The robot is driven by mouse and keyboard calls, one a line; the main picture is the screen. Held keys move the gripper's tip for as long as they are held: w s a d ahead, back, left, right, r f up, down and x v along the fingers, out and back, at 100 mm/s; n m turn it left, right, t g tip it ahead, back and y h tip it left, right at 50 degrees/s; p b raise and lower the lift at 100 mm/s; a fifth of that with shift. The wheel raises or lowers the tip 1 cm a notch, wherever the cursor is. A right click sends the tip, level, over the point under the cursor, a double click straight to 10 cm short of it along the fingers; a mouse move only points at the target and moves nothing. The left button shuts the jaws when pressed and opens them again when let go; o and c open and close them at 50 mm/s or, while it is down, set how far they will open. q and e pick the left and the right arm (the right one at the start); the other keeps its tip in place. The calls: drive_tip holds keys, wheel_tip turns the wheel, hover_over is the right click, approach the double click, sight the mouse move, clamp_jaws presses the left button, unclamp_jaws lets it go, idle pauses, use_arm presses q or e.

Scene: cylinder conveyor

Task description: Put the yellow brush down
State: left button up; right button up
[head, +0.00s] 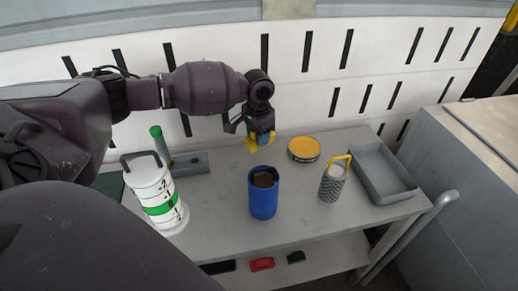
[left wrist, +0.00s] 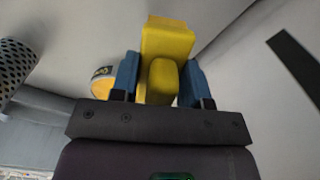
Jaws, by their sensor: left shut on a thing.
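My left gripper (head: 262,138) is above the table, behind the blue cup. It is shut on the yellow brush (head: 252,145). In the left wrist view the yellow brush (left wrist: 166,60) sits between the two blue fingers of my left gripper (left wrist: 160,80); its far end is cut off from clear sight. The brush appears held above the table (head: 225,215), clear of the cup. My right gripper is not in view.
The blue cup (head: 263,200) with dark contents stands mid-table. A yellow-topped round tin (head: 303,149), a grey perforated holder with a yellow handle (head: 332,184) and a grey tray (head: 382,175) are right. A white-green cylinder (head: 150,185) and a grey block with a green-tipped post (head: 188,163) are left.

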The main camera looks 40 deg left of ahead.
use_arm(q)
wheel_tip(320, 180, down, 5)
drive_tip(key=shift+b, duration=0.6)
drive_tip(key=shift+f, duration=0.35)
drive_tip(key=shift+r, duration=0.15)
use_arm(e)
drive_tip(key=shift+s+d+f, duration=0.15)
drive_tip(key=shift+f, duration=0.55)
use_arm(q)
drive_tip(key=shift+f, duration=0.2)
drive_tip(key=o, duration=0.9)
drive_tip(key=shift+r, duration=0.15)
